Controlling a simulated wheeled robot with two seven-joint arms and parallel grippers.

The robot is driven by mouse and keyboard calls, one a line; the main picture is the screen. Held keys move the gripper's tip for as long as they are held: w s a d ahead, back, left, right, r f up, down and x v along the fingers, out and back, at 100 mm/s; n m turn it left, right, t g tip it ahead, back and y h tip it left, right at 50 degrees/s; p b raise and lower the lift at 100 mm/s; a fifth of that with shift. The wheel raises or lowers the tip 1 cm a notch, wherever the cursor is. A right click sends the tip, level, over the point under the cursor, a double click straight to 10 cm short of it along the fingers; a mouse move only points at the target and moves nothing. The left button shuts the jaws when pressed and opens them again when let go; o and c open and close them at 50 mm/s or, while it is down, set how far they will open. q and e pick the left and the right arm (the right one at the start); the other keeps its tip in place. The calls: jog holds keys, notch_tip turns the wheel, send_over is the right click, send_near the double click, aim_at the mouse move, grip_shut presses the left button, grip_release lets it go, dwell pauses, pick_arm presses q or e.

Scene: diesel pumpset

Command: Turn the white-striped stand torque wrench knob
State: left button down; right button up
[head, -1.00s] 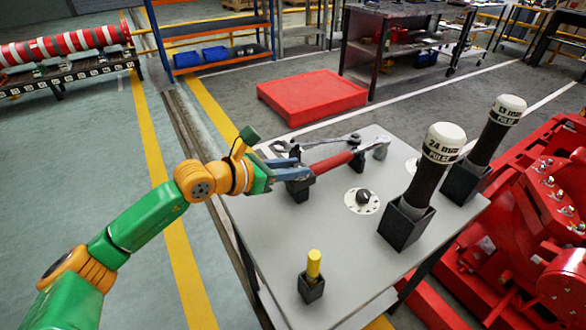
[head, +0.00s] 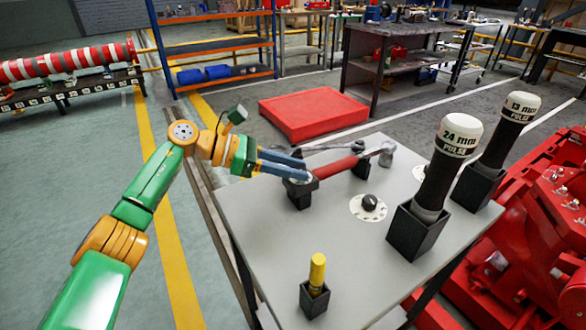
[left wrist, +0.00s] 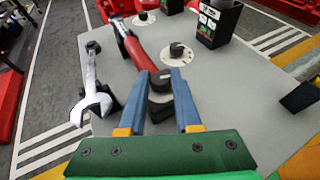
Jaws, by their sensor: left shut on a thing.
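The red-handled torque wrench (head: 337,167) lies across black stands on the grey table. It also shows in the left wrist view (left wrist: 139,52). My left gripper (head: 306,174) is at its near handle end. In the left wrist view the blue fingers (left wrist: 161,76) stand on either side of a dark round knob (left wrist: 160,88) at that end, shut on it. A black stand block (head: 300,193) is just below the fingers. No white stripe can be made out on the knob. My right gripper is not in view.
A dial plate with a black knob (head: 368,206) is right of the wrench. A grey spanner (left wrist: 92,92) lies beside it. A yellow-handled piece (head: 317,272) stands in front.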

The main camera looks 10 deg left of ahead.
pick_arm(q)
jog(key=shift+f, duration=0.1)
dwell(0.3)
jog(key=c, duration=0.6)
grip_release()
jog(key=v, duration=0.7)
jog(key=shift+a, duration=0.1)
